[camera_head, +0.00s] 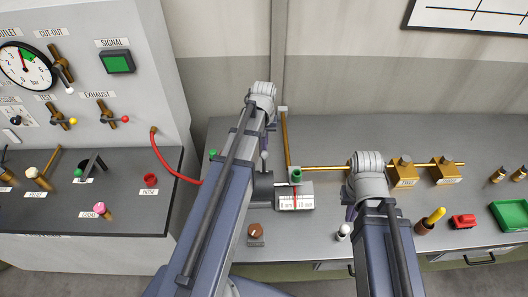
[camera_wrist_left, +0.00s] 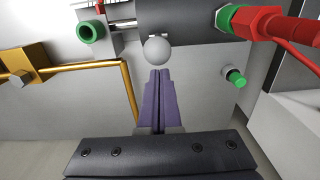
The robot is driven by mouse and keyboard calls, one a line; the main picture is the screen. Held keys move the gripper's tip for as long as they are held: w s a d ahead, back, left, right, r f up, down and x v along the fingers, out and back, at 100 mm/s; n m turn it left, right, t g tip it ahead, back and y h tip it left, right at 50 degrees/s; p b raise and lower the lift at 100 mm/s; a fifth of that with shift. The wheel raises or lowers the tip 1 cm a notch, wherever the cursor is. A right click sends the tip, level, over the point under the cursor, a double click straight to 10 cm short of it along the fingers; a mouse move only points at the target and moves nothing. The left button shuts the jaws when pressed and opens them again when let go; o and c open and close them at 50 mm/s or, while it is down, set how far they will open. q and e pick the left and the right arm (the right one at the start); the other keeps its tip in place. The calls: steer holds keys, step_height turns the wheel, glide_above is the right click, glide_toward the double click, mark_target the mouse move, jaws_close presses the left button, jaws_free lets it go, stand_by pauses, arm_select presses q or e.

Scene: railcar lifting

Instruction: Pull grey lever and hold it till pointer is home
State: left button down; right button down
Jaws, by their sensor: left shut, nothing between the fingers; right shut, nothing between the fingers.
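The grey lever's round knob (camera_wrist_left: 156,50) is in the left wrist view, just beyond the tips of my left gripper (camera_wrist_left: 160,76). The gripper's purple fingers are shut together with nothing between them; whether they touch the knob I cannot tell. In the head view the knob (camera_head: 264,155) shows small beside my left arm, which hides most of the lever. A red pointer (camera_head: 296,198) stands on the white scale block (camera_head: 304,205), near its middle; the marks are too small to read. My right gripper (camera_head: 350,212) is shut and empty, mostly hidden by its wrist.
A grey cylinder (camera_head: 263,186) adjoins the scale block. A red hose (camera_head: 171,168) runs from the gauge cabinet toward it. A brass pipe (camera_head: 325,168) with valve blocks lies behind my right wrist. A red toy (camera_head: 463,221) and green tray (camera_head: 511,215) are at right.

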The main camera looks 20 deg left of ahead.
mark_target(264, 153)
arm_select(q)
steer(key=s+d, duration=0.1)
steer(key=s, duration=0.2)
steer(key=s+d, duration=0.1)
steer(key=s, duration=0.1)
steer(key=shift+s+d, duration=0.1)
steer(key=shift+d, duration=0.2)
stand_by(1.1)
stand_by(4.3)
steer(key=shift+w+a+r+p, duration=0.25)
steer(key=shift+w, duration=0.2)
steer(key=shift+w+a+r+p, duration=0.2)
steer(key=shift+w+r+p, duration=0.05)
steer(key=shift+w, duration=0.2)
step_height(264, 153, up, 7)
steer(key=p, duration=0.7)
steer(key=shift+r, duration=0.1)
